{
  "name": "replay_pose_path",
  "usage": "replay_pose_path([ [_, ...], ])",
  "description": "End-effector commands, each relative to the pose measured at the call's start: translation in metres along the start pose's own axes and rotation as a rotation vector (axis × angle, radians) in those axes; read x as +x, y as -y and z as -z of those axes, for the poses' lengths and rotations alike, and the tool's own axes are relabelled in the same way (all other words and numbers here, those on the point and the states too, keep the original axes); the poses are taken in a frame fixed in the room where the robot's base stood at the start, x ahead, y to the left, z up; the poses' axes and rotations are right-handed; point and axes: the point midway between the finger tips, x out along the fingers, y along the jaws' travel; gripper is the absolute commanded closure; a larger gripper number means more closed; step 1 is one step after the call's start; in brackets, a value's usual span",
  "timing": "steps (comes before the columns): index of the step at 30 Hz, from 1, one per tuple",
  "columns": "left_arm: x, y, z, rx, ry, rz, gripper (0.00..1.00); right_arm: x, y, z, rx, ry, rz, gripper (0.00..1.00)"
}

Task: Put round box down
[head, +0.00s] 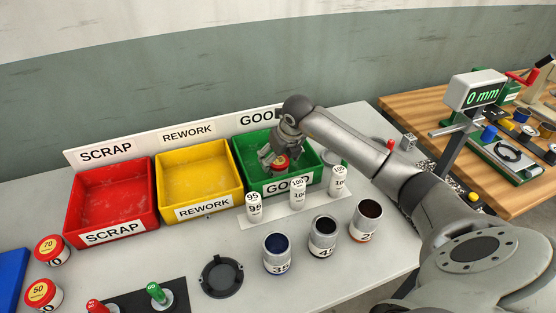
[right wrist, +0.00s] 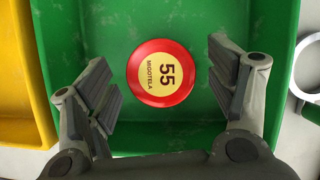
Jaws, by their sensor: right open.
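A round box (right wrist: 161,73) with a red rim and a yellow top marked 55 rests in the green GOOD bin (right wrist: 190,16). In the head view the box (head: 281,162) shows partly below my right gripper (head: 279,160), which reaches down into the green bin (head: 312,172). In the right wrist view my right gripper (right wrist: 160,90) is open, with a finger on each side of the box and a gap to both. My left gripper is not in view.
The yellow REWORK bin (head: 199,212) and red SCRAP bin (head: 112,232) stand to the left. White cylinders (head: 297,194) stand close in front of the green bin. Open cans (head: 323,238) stand nearer. Two round boxes (head: 52,250) lie at the left. A display stand (head: 475,90) is at the right.

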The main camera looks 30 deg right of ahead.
Motion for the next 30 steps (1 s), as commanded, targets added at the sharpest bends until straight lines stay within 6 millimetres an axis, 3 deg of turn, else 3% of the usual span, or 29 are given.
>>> replay_pose_path([
  [9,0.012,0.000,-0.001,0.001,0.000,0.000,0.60,-0.067,0.000,0.000,-0.002,0.004,0.000,0.22],
  [15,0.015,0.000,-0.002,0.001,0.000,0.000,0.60,-0.095,0.000,0.000,-0.001,0.002,0.000,0.22],
  [30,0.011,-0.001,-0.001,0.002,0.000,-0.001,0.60,-0.106,0.000,-0.001,0.000,-0.001,-0.001,0.22],
])
